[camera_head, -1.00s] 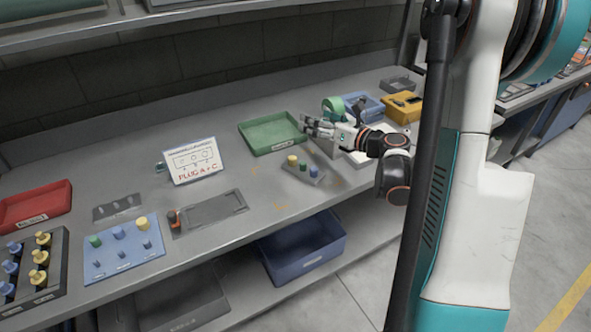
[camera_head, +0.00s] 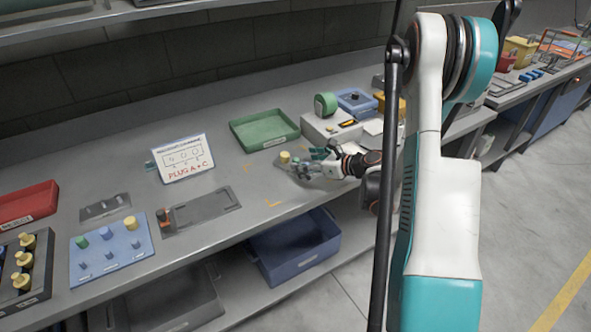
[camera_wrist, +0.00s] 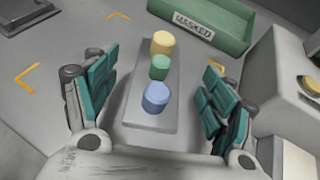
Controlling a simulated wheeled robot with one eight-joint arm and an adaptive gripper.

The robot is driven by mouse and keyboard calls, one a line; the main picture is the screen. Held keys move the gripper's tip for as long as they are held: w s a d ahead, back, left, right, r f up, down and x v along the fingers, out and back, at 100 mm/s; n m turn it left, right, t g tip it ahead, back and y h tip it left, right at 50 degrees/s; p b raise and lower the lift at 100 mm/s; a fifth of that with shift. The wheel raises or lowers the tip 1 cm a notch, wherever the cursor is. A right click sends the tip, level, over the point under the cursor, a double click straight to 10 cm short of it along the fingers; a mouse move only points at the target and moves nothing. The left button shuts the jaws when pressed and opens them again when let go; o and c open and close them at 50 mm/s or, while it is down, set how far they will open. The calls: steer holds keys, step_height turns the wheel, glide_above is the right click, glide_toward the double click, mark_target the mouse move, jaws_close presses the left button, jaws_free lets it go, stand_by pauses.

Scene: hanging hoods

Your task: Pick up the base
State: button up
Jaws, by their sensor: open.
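The base is a small grey rectangular block (camera_wrist: 151,118) on the bench, with a yellow, a green and a blue round plug in a row along its top. In the wrist view it lies between the open fingers of my gripper (camera_wrist: 158,105), with a gap visible on each side. The yellow plug (camera_wrist: 164,43) is farthest and the blue plug (camera_wrist: 155,97) nearest. In the head view my gripper (camera_head: 312,162) is low over the bench and hides much of the base; the yellow plug (camera_head: 285,157) shows at its left.
A green tray (camera_head: 264,131) labelled "MASKED" lies just beyond the base. A white box (camera_head: 335,124) stands close on the right. A blue bin (camera_head: 295,250) sits on the shelf below.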

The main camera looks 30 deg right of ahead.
mark_target(295, 159)
steer(key=b+x, duration=0.2)
steer(key=x, duration=0.2)
steer(key=shift+w+f, duration=0.15)
steer(key=shift+f, duration=0.15)
steer(key=shift+w+a+f, duration=0.1)
steer(key=shift+w+a, duration=0.15)
steer(key=shift+w, duration=0.15)
steer(key=c, duration=1.5)
steer(key=shift+c, duration=0.4)
